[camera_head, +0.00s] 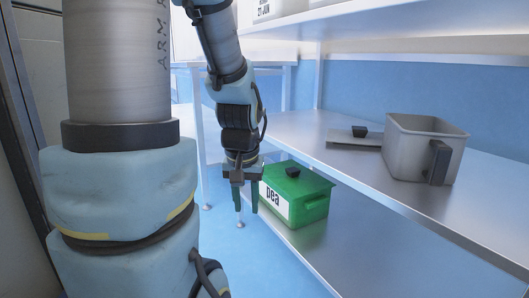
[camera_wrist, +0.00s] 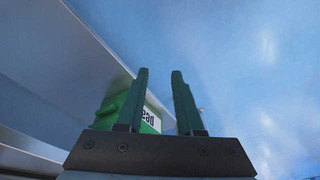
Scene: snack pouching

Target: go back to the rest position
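My gripper (camera_head: 246,199) hangs pointing down in the head view, in front of the left side of the lower shelf. Its two green fingers are apart with nothing between them. In the wrist view my gripper (camera_wrist: 160,75) also shows spread fingers. A green box (camera_head: 308,203) with a white label and a dark-knobbed lid sits on the lower shelf, just right of my gripper. Part of the same green box (camera_wrist: 112,108) shows behind the left finger in the wrist view. I cannot tell whether the gripper touches it.
A grey open container (camera_head: 407,150) with a dark handle stands on the middle shelf (camera_head: 300,135). A flat lid (camera_head: 350,140) with a dark knob lies left of it. White containers (camera_head: 275,8) sit on the top shelf. Blue floor (camera_head: 225,255) is clear below my gripper.

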